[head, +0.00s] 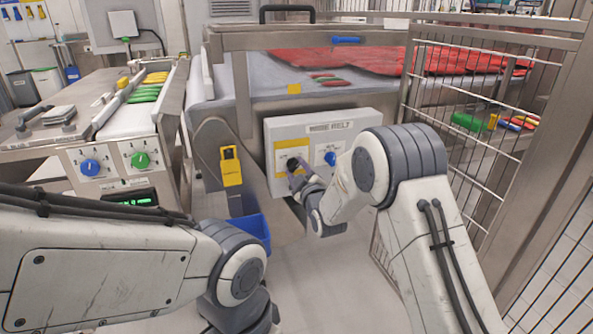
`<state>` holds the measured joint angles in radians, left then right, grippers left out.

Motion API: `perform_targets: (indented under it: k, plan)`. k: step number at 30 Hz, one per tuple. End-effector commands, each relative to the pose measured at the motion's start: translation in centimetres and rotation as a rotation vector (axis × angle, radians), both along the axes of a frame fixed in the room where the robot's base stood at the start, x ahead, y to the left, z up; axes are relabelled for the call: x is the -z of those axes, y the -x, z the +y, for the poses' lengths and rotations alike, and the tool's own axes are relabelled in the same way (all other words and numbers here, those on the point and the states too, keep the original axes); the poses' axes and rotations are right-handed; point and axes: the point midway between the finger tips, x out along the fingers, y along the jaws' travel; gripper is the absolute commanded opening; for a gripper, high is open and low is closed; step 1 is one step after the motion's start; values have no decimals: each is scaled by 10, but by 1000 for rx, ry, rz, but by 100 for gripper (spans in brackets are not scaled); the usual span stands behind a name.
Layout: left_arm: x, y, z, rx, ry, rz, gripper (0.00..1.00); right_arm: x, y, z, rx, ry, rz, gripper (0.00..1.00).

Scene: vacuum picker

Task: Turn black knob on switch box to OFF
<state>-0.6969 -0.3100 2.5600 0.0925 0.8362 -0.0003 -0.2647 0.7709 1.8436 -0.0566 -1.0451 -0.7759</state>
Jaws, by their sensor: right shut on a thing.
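The switch box (347,127) is a light grey panel on the front of the machine, with a label at its top. The black knob (292,163) sits on a yellow-framed plate at the box's left. My right gripper (297,172) is at this knob and shut on it. The fingers and arm hide part of the knob, and I cannot read its setting. A blue knob (330,158) is on the same box, to the right of the gripper. My left arm crosses the lower left, and its gripper is not visible.
A yellow padlock-shaped piece (231,166) hangs left of the box, above a blue bin (254,229). A left counter has a blue knob (91,167) and a green knob (140,160). A wire mesh fence (470,125) stands close on the right.

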Motion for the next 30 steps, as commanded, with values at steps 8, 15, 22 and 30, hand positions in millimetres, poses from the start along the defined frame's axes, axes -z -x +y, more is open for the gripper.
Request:
perform_targets:
  k: [8,15,22,30]
  plan:
    - [8,0,0,0,0,0,50,2,0,0,-1,129,-40,0]
    - [18,0,0,0,0,0,50,2,1,0,-2,330,-106,0]
    - [28,0,0,0,0,0,50,3,1,1,-2,538,-173,0]
    - [40,0,0,0,0,0,50,3,1,1,-3,783,-252,0]
